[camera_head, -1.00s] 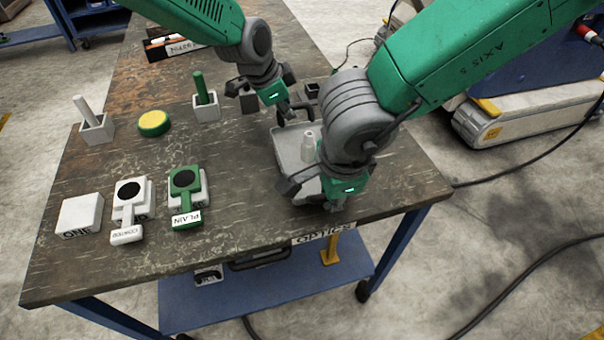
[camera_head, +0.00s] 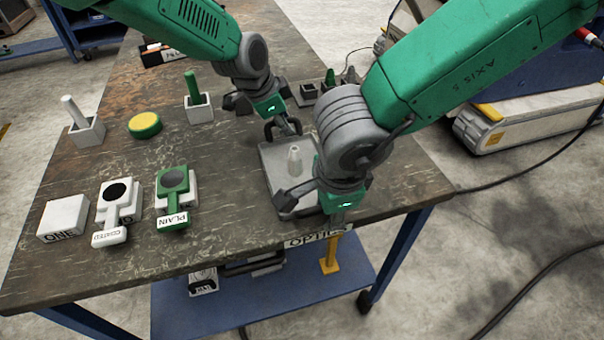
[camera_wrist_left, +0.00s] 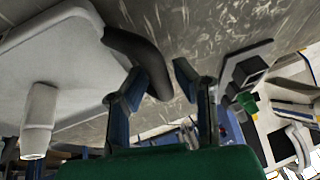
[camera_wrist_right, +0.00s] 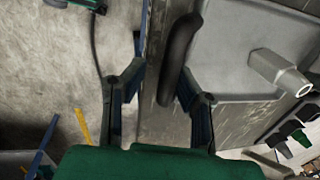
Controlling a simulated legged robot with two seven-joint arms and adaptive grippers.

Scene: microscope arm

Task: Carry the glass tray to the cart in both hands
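The pale grey glass tray (camera_head: 273,160) is near the table's right end, with a whitish bottle-like piece (camera_head: 294,160) on it. It has dark curved handles at its two ends. My left gripper (camera_head: 282,122) is at the far handle; in the left wrist view its parted fingers (camera_wrist_left: 157,72) straddle that handle (camera_wrist_left: 128,45) with gaps visible. My right gripper (camera_head: 325,208) is at the near end. In the right wrist view its fingers (camera_wrist_right: 157,75) are apart, with the near handle (camera_wrist_right: 182,45) close to the right finger. Contact is unclear. The cart is not identifiable.
Left on the table are a ONE block (camera_head: 63,217), COATED (camera_head: 118,205) and PLAIN (camera_head: 173,195) pieces, a yellow-topped disc (camera_head: 145,124) and posts in holders. Small dark holders (camera_head: 308,92) stand beyond the tray. A blue lower shelf (camera_head: 250,300) lies under the table edge.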

